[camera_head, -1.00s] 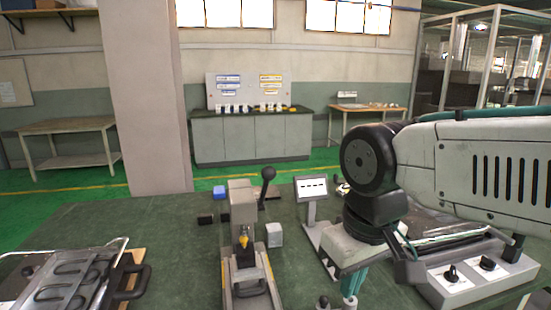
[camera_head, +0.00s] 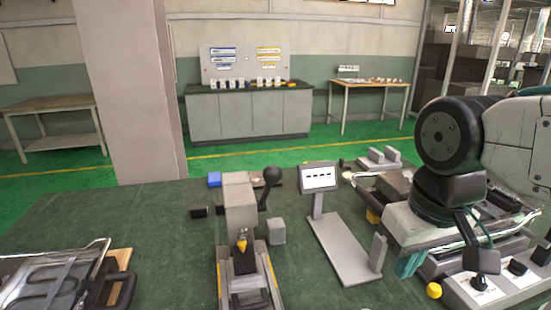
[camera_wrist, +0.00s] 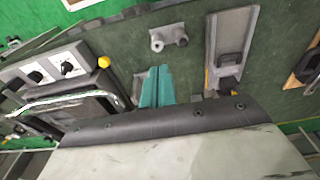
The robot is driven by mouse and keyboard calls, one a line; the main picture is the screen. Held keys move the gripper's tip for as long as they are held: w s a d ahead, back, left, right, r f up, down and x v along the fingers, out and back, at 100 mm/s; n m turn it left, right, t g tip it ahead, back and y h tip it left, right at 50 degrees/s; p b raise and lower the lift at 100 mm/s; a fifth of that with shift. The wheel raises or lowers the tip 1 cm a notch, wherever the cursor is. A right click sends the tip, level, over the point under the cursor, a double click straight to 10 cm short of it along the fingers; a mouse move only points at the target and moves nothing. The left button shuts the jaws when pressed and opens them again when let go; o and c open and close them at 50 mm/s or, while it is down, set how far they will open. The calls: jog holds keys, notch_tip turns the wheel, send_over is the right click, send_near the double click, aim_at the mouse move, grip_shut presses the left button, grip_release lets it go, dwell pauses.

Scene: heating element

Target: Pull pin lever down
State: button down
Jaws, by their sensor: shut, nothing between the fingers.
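The pin lever is a dark rod with a black ball knob (camera_head: 272,175), standing upright on the right side of a grey press fixture (camera_head: 240,205) in the head view. A yellow-tipped pin (camera_head: 242,241) shows on the press's front, above its base. My gripper (camera_head: 406,266) has teal fingers and hangs well to the right of the lever, apart from it. In the wrist view my gripper (camera_wrist: 156,86) is shut and empty over the bench. The press fixture also shows there (camera_wrist: 231,42), right of my fingers. I cannot make out the lever there.
A small display stand (camera_head: 345,245) stands between the press and my gripper. A grey block (camera_head: 277,232) sits beside the press. Control boxes with knobs and a yellow button (camera_head: 433,290) are at the right. A metal frame of heating elements (camera_head: 50,280) lies at the left.

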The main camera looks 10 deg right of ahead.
jog(key=w+a+r+g, duration=0.1)
jog(key=w+a+r, duration=0.6)
jog(key=w+r, duration=0.3)
jog(key=w+a+r+m+g+y, duration=0.1)
jog(key=w+a+r, duration=0.5)
jog(key=w+r, duration=0.5)
jog(key=w, duration=0.2)
jog(key=shift+w+a+m+y, duration=0.3)
jog(key=shift+w+a, duration=0.05)
send_over(267, 190)
jog(key=w+d, duration=0.1)
notch_tip(267, 190, down, 12)
jog(key=shift+f, duration=0.15)
jog(key=shift+s, duration=0.1)
